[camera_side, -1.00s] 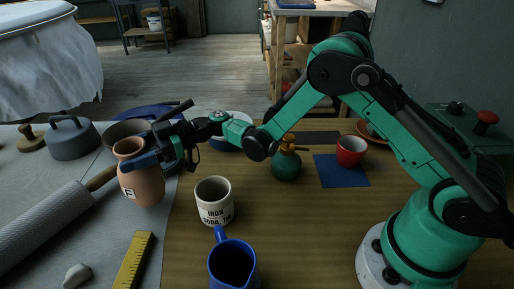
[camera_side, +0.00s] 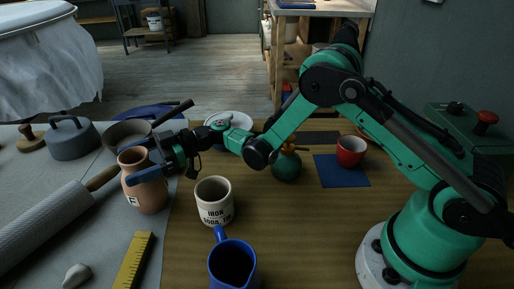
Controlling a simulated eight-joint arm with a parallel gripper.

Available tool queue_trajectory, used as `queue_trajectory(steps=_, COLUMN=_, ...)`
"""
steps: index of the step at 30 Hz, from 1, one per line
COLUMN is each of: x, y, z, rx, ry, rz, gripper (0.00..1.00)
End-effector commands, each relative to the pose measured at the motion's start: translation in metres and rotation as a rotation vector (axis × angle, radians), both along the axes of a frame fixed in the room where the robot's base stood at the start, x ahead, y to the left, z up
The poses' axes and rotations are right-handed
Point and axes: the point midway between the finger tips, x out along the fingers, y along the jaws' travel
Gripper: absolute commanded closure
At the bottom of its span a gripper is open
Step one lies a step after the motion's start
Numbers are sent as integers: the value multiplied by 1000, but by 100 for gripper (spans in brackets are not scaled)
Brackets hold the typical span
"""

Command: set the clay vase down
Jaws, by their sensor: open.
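The clay vase (camera_side: 148,194) is an orange-brown pot with a pale label marked F. It stands upright at the left of the view, at the edge of the grey cloth beside the wooden table top. My gripper (camera_side: 143,172) is open, with its dark blue fingers at the vase's neck and shoulder. The near finger crosses in front of the vase; the far finger is partly hidden behind it. I cannot tell whether either finger touches the vase.
A cream mug (camera_side: 214,204) with lettering stands just right of the vase, and a blue jug (camera_side: 233,265) is in front of it. A rolling pin (camera_side: 50,235) lies to the left. A yellow ruler (camera_side: 133,262) lies in front. A dark pan (camera_side: 128,132) sits behind.

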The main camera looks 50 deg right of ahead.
Motion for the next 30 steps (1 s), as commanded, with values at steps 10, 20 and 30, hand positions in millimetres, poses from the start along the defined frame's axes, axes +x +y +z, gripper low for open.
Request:
queue_trajectory(steps=10, x=-13, y=-51, z=8, rx=0, ry=0, rz=-3, gripper=3)
queue_trajectory(steps=20, x=-13, y=-49, z=61, rx=0, ry=0, rz=0, gripper=3)
queue_trajectory(steps=30, x=-24, y=-52, z=78, rx=-143, ry=184, rz=-63, gripper=3)
